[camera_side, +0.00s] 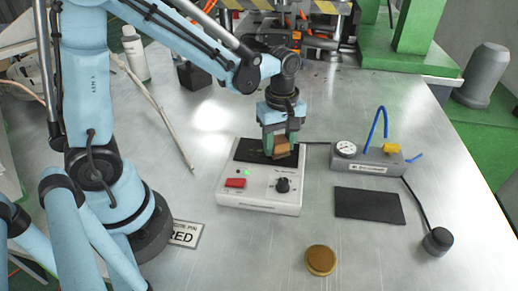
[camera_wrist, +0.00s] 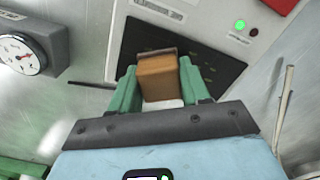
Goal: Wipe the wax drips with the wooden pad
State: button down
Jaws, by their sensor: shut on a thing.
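My gripper (camera_side: 275,143) is shut on the wooden pad (camera_side: 283,150), a small brown block with a greyish far edge. The pad (camera_wrist: 158,78) sits between the two green fingers in the wrist view. It is over the black plate (camera_side: 246,150) on top of a white control box (camera_side: 235,195). The plate (camera_wrist: 205,52) also shows around the fingers in the wrist view. I cannot tell whether the pad touches it. A pale patch shows just below the pad in the wrist view, partly hidden by my gripper.
The box has a red switch (camera_side: 235,183) and black knob (camera_side: 283,185). To its right are a gauge block (camera_side: 368,165) with blue tubing, a dark mat (camera_side: 370,205) and a black round piece (camera_side: 437,241). A gold-brown disc (camera_side: 320,260) lies in front. A thin rod (camera_side: 165,120) lies left.

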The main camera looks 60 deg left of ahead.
aim_at(250, 149)
jog(key=shift+s+a, duration=2.45)
jog(key=shift+s, duration=0.05)
jog(key=shift+r, duration=3)
jog(key=shift+r, duration=1.5)
jog(key=shift+w, duration=0.1)
